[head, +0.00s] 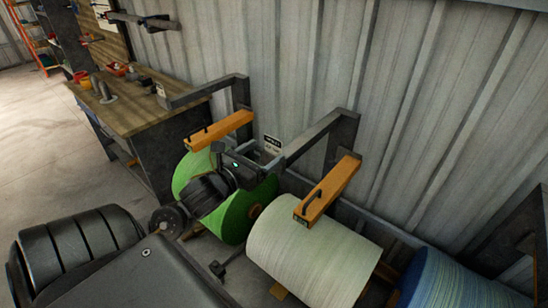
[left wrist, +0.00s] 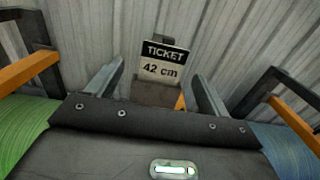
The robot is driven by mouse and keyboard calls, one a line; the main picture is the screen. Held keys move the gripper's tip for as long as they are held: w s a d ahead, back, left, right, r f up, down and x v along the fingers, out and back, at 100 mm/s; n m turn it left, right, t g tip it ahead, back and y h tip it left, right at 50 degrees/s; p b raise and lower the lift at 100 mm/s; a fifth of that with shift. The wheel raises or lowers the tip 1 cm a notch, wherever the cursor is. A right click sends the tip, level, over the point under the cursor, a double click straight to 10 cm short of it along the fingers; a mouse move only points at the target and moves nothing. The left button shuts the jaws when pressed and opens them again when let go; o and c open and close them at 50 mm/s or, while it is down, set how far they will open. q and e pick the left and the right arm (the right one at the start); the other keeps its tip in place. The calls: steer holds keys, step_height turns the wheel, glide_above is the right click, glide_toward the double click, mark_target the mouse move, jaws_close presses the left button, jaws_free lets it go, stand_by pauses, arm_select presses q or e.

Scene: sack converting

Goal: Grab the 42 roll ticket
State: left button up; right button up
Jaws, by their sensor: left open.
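The ticket, a small card with a black "TICKET" header and "42 cm" on white, shows upright in the left wrist view (left wrist: 161,68). In the head view it is a small card (head: 273,143) near the wall, above and between the green and cream rolls. My left gripper (head: 266,165) is open in front of it. In the left wrist view the two fingers (left wrist: 155,76) stand on either side of the ticket, with gaps between. I cannot tell how far the ticket is beyond the fingertips. My right gripper is not in view.
A green roll (head: 239,218), a cream roll (head: 308,255) and a blue roll (head: 450,283) line the corrugated wall (head: 300,60). Orange bars with black handles (head: 328,190) and dark steel brackets (head: 320,135) flank the gripper. A workbench (head: 140,112) stands left.

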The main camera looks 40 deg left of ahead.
mark_target(272, 146)
arm_select(q)
steer(key=shift+w+r, duration=0.15)
steer(key=shift+w, duration=0.3)
steer(key=shift+w+r, duration=0.1)
steer(key=shift+w, duration=0.05)
steer(key=w+p, duration=0.2)
steer(key=w, duration=0.2)
steer(key=shift+w+d+p, duration=0.1)
steer(key=shift+w+p, duration=0.2)
steer(key=shift+p, duration=0.05)
steer(key=shift+w, duration=0.2)
steer(key=shift+c, duration=0.4)
steer(key=c, duration=1)
